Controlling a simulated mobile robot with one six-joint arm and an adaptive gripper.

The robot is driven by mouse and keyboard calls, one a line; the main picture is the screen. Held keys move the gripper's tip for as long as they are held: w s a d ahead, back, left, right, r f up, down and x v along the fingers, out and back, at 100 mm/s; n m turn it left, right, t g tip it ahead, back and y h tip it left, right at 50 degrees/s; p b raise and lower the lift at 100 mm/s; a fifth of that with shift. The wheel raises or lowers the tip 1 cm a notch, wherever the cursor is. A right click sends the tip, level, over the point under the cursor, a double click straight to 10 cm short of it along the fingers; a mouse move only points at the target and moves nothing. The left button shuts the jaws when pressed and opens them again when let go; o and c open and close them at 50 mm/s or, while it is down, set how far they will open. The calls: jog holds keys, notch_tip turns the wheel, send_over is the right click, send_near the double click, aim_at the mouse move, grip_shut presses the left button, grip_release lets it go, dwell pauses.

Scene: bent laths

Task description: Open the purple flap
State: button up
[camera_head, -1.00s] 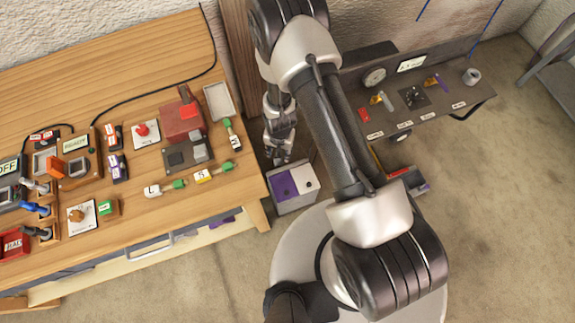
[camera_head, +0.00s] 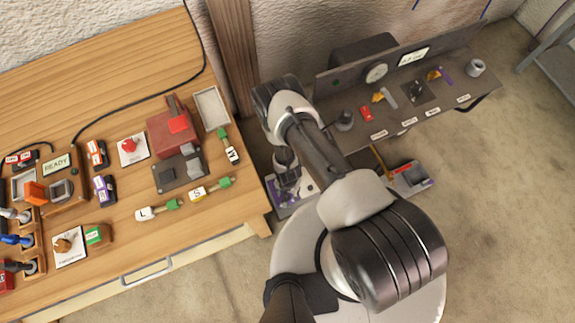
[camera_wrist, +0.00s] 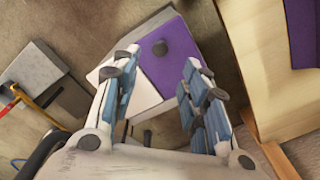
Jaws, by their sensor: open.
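The purple flap (camera_wrist: 182,67) is a flat panel with a small dark round knob (camera_wrist: 160,47) on top of a white box. It lies flat beside a white panel (camera_wrist: 141,92) in the wrist view. My gripper (camera_wrist: 158,68) is open, with its fingers spread over the box top and the knob visible between them. I cannot tell whether the fingers touch the flap. In the head view, my gripper (camera_head: 289,188) covers much of the box, and only an edge of the purple flap (camera_head: 271,190) shows.
A wooden workbench (camera_head: 120,210) with several devices stands left of the box. A dark table (camera_head: 440,115) with small objects stands at the upper right. A grey tray (camera_head: 412,178) with a red item lies right of the box. Open floor lies at the right.

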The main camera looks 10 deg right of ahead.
aim_at(288, 198)
notch_tip(288, 198, down, 9)
jog(key=b, duration=0.3)
jog(key=shift+r, duration=0.1)
jog(key=shift+c, duration=0.5)
grip_shut()
